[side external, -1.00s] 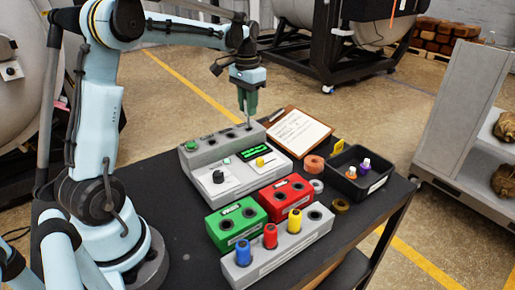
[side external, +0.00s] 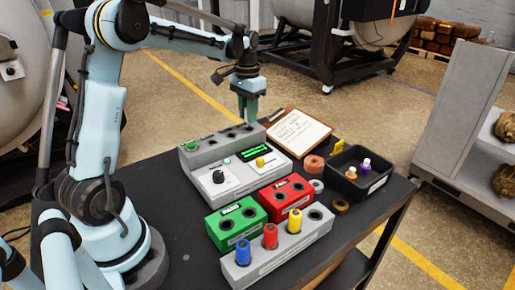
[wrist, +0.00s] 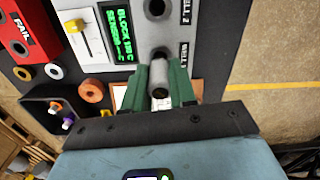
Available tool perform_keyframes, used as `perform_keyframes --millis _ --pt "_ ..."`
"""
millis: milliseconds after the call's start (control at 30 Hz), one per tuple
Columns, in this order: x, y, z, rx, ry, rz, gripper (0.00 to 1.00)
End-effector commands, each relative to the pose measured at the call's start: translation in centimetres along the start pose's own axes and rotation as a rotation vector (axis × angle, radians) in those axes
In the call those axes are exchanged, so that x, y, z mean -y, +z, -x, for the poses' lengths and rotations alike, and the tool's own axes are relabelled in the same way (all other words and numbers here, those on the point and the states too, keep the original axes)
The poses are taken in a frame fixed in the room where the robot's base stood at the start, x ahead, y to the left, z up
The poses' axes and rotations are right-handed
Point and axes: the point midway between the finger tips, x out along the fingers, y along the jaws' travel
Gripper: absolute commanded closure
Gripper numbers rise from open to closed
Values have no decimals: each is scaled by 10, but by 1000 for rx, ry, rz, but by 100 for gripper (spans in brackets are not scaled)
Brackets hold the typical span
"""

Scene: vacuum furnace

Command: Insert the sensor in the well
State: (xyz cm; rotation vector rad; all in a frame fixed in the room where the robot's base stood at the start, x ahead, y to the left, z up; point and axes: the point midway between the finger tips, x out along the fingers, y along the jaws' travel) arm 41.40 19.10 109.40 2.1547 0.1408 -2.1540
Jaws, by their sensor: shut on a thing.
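My gripper (wrist: 157,92) has green fingers shut on a grey cylindrical sensor (wrist: 159,76) in the wrist view. In the side view my gripper (side external: 246,118) is just above the back right end of the grey calibration block (side external: 196,157). The sensor's far end lies close to the dark well hole (wrist: 158,53) beside the "WELL 1" label; whether it has entered cannot be told. Another well hole (wrist: 156,8), by a "WELL 2" label, is open. The sensor is hardly visible in the side view.
A green display (side external: 256,153) and yellow slider (side external: 260,162) sit on the block's front. Green (side external: 222,232) and red (side external: 271,206) boxes and a rack (side external: 309,236) with coloured cylinders stand in front. A black tray (side external: 347,184) and clipboard (side external: 317,131) are right.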

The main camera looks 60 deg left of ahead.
Motion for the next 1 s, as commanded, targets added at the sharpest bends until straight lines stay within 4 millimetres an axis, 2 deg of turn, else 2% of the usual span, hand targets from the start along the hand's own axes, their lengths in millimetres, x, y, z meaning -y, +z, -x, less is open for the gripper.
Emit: perform_keyframes --millis 533,1000 --pt "0 0 -4 0 0 0 100" --pt "0 0 -16 0 0 0 100"
